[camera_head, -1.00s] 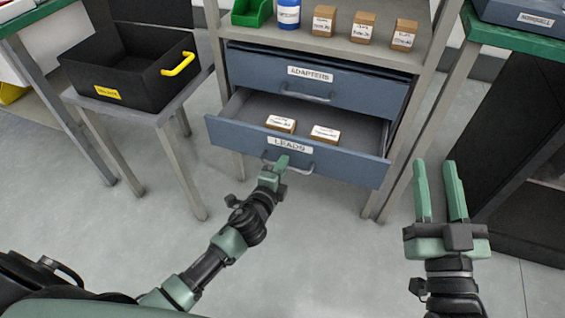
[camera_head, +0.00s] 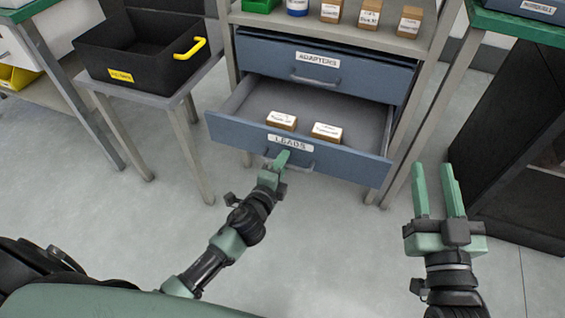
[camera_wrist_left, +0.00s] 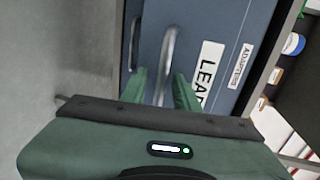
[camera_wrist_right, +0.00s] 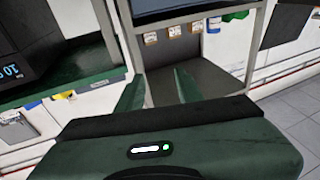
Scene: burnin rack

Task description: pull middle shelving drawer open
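The middle drawer, labelled LEADS (camera_head: 245,137), is pulled well out of the shelving unit below the closed ADAPTERS drawer (camera_head: 345,82). Two small labelled brown boxes (camera_head: 282,121) lie inside it. My left gripper (camera_head: 281,160) is at the drawer's front handle (camera_head: 303,168). In the left wrist view the bar handle (camera_wrist_left: 169,45) lies between its two fingers (camera_wrist_left: 160,92), which stand apart; contact cannot be made out. My right gripper (camera_head: 436,190) is open and empty over the floor, right of the drawer.
A black bin (camera_head: 135,65) with a yellow handle stands on a small table at the left. Several small boxes, a blue-and-white container (camera_head: 297,7) and a green bin sit on the shelf above. A dark cabinet (camera_head: 515,150) stands at the right.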

